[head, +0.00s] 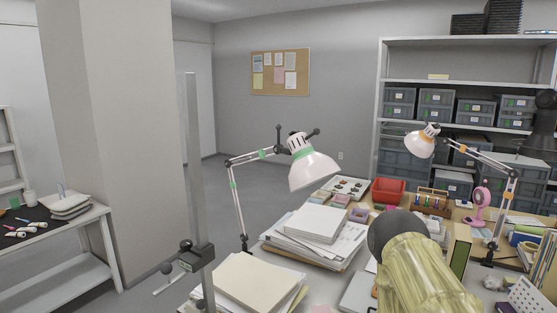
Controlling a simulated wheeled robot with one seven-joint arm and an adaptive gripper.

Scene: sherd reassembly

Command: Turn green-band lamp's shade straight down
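The green-band lamp (314,170) stands at the back left of the desk. Its pale pink-white shade hangs from a jointed arm with green bands, with a green ring near its neck and dark knobs beside it. The inside of the shade is hidden. A second, similar lamp (421,143) with orange bands stands on the right. My gripper is not recognisable in the head view.
Paper stacks (317,223) and folders (248,283) lie below the green-band lamp. A red bin (388,191) and small trays stand behind. A grey upright post (196,150) rises at left. A large yellowish rounded form (425,275) with a grey cap fills the lower right foreground.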

